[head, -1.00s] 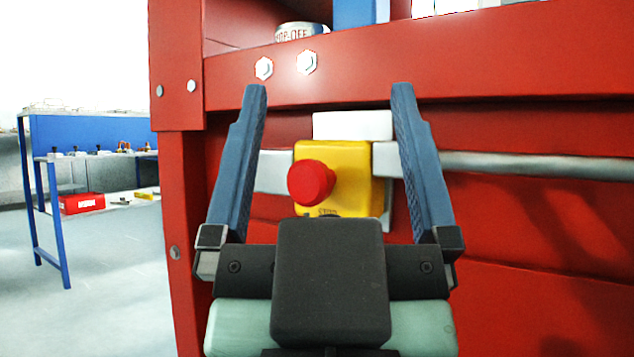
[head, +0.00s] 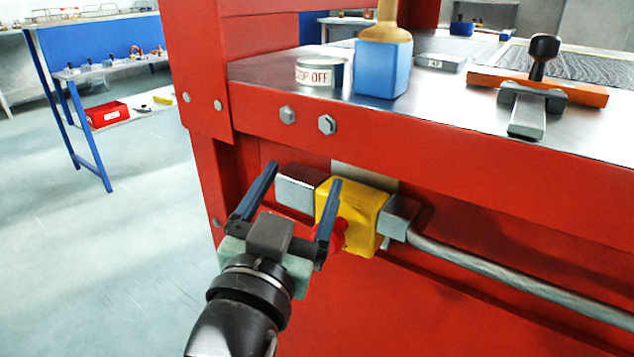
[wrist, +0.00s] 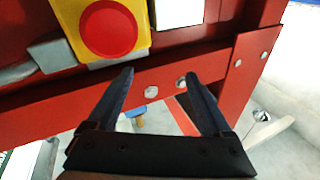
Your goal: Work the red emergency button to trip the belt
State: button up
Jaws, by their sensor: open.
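The red emergency button (head: 341,236) sits on the front of a yellow box (head: 368,222) below the red machine's table edge. In the head view my gripper's right finger partly hides the button. My gripper (head: 304,174) is open and empty, in front of the machine and left of the box. In the wrist view the button (wrist: 108,28) shows as a full round red face on the yellow box (wrist: 142,42). There it lies above and left of my open fingers (wrist: 158,73), not between them. I cannot tell whether a finger touches the button.
A grey pipe (head: 500,287) runs right from the box along the red panel. On the metal tabletop stand a STOP-OFF tin (head: 320,73), a blue block-shaped container (head: 382,70) and a black-knobbed tool (head: 542,60). A blue bench (head: 100,55) is far left; floor between is clear.

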jog(key=a+r+g+h+p, duration=0.1)
jog(key=r+g+p, duration=0.1)
jog(key=p, duration=0.4)
jog(key=m+g+h+p, duration=0.2)
jog(key=h+p, duration=0.3)
jog(key=p, duration=0.8)
send_near(334, 231)
jog(key=a+f+x, duration=0.1)
jog(key=x, duration=0.7)
jog(key=shift+w+f, duration=0.25)
jog(key=shift+w, duration=0.05)
jog(key=shift+c, duration=0.3)
grip_shut()
